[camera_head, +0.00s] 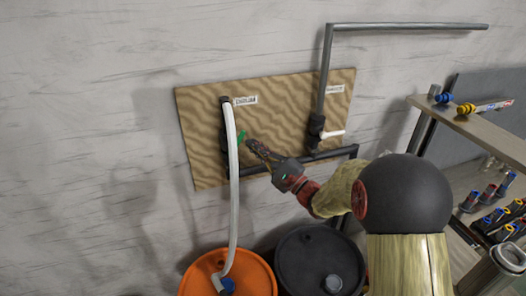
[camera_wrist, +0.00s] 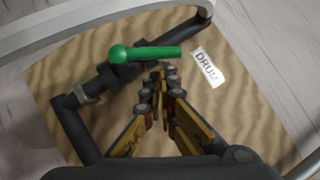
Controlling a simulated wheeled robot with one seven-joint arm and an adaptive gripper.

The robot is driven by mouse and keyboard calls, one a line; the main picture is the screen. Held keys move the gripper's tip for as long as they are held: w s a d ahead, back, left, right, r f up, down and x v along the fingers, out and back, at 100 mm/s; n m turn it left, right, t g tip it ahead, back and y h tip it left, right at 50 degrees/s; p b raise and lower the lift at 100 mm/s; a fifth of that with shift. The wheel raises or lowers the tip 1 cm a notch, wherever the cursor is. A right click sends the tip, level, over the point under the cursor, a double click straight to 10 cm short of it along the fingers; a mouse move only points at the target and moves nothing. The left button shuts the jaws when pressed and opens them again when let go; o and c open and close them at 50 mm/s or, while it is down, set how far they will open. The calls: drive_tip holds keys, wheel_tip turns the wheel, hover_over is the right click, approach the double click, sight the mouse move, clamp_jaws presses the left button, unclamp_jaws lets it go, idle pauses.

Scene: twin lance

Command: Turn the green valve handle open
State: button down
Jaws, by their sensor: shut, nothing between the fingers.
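The green valve handle (camera_head: 241,137) is on the left part of the wooden board, beside a white hose. In the wrist view the handle (camera_wrist: 152,53) is a bar with a round knob at its left end, lying at an angle across a dark pipe (camera_wrist: 75,125). My gripper (camera_head: 252,145) reaches in from the right, with its tips close to the handle. In the wrist view my gripper (camera_wrist: 164,70) is shut and empty, its tips just below the handle's right half. I cannot tell whether they touch it.
The white hose (camera_head: 233,190) runs from the board down to an orange drum (camera_head: 195,283). A black drum (camera_head: 300,245) stands beside it. A "DRUM" label (camera_wrist: 208,68) is right of the handle. A second valve with a white handle (camera_head: 332,134) and a shelf (camera_head: 465,122) are further right.

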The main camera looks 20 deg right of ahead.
sight(242, 138)
drive_tip(key=shift+a+r+n+g+b, duration=0.25)
drive_tip(key=shift+r+n+g+b, duration=0.2)
drive_tip(key=shift+n+b, duration=0.25)
drive_tip(key=shift+a+r+n+g+b, duration=0.25)
drive_tip(key=shift+r+n+g+b, duration=0.15)
drive_tip(key=shift+n, duration=0.4)
drive_tip(key=shift+a+r+n+g+b, duration=0.4)
drive_tip(key=shift+n+b, duration=0.25)
drive_tip(key=shift+b, duration=0.2)
drive_tip(key=shift+a+r+n+g+b, duration=0.25)
drive_tip(key=shift+n+g+b, duration=0.2)
drive_tip(key=shift+n+b, duration=0.3)
drive_tip(key=shift+a+r+h+b, duration=0.1)
drive_tip(key=shift+a+h+b, duration=0.05)
drive_tip(key=shift+h+b, duration=0.2)
idle(0.4)
